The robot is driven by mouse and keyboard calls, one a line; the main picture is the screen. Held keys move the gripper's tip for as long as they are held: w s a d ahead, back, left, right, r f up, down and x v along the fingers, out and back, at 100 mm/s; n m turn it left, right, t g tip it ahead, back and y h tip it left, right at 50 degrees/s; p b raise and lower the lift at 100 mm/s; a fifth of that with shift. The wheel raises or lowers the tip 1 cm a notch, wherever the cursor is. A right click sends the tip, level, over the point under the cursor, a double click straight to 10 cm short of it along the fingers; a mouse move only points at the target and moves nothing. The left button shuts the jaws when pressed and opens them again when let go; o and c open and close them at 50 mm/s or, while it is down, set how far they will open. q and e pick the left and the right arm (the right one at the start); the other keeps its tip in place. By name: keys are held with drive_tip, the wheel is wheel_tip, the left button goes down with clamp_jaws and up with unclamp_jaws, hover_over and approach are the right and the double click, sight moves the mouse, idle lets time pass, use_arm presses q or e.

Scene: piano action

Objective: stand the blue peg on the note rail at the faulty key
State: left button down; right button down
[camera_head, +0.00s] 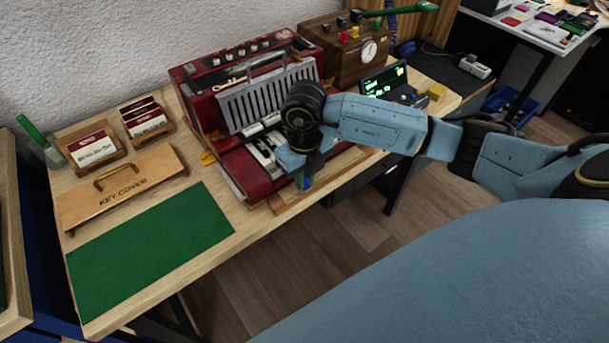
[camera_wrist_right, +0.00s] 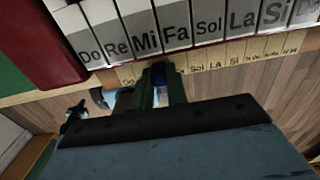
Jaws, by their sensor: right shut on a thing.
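My right gripper (camera_head: 304,181) is over the front edge of the red piano, at the wooden note rail (camera_head: 283,205). In the right wrist view the gripper (camera_wrist_right: 160,84) is shut on the blue peg (camera_wrist_right: 158,69), mostly hidden between the fingers. The peg's end is at the labelled note rail (camera_wrist_right: 257,50), just left of its Sol label; I cannot tell whether it touches. The white keys (camera_wrist_right: 175,22) above carry names from Do to Si. No key is clearly marked as faulty. My left gripper is not in view.
A red piano (camera_head: 247,183) stands on the wooden table. A small display (camera_head: 384,82) with green text, too small to read, stands behind my right arm. A key cover (camera_head: 124,187), green mat (camera_head: 150,250) and card holders (camera_head: 95,151) lie to the left.

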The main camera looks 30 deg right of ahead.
drive_tip(key=shift+f, duration=0.1)
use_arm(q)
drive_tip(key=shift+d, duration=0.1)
use_arm(e)
drive_tip(key=c, duration=1.4)
unclamp_jaws()
